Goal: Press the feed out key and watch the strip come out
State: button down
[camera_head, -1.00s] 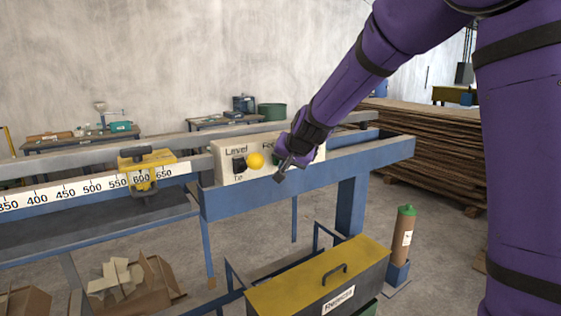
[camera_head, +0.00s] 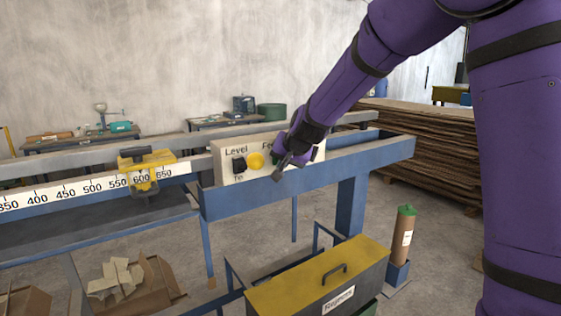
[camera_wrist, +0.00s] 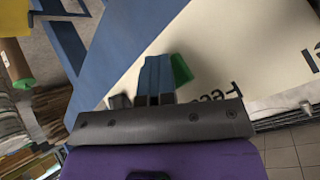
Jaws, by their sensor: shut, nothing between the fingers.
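The cream control panel (camera_head: 230,172) sits on the blue frame, with a black switch under "Level" and a yellow knob (camera_head: 256,160). A label beginning "Fee" is partly hidden by my arm. My gripper (camera_head: 278,175) is shut and empty, in front of the panel right of the yellow knob. In the wrist view the closed fingertips (camera_wrist: 155,62) are beside a green key (camera_wrist: 181,69) near the "Fee" lettering. The fingers cover part of that key, and I cannot tell whether they touch it. No strip shows.
A yellow clamp stop (camera_head: 145,168) stands on the ruled rail left of the panel. A yellow-lidded rejects bin (camera_head: 318,275) is below. A green-capped brown cylinder (camera_head: 403,235) stands at right, with stacked boards (camera_head: 430,145) behind. Open floor lies between.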

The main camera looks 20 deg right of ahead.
jog(key=shift+s+d, duration=0.1)
jog(key=shift+s, duration=0.25)
jog(key=s+d, duration=0.2)
jog(key=s, duration=0.3)
jog(key=shift+s, duration=0.45)
dwell(0.4)
jog(key=s+d+r+n+g, duration=0.1)
jog(key=s+d+r, duration=0.1)
jog(key=s, duration=0.9)
jog(key=s+d+r+n+g+h, duration=0.1)
jog(key=s+d+r+n, duration=0.1)
jog(key=s, duration=1)
jog(key=s+d+r+n+g, duration=0.1)
jog(key=s+d+r+n, duration=0.1)
jog(key=s, duration=0.9)
jog(key=shift+s+d+r+h, duration=0.15)
jog(key=shift+d+h, duration=0.05)
jog(key=shift+h, duration=0.2)
dwell(2.5)
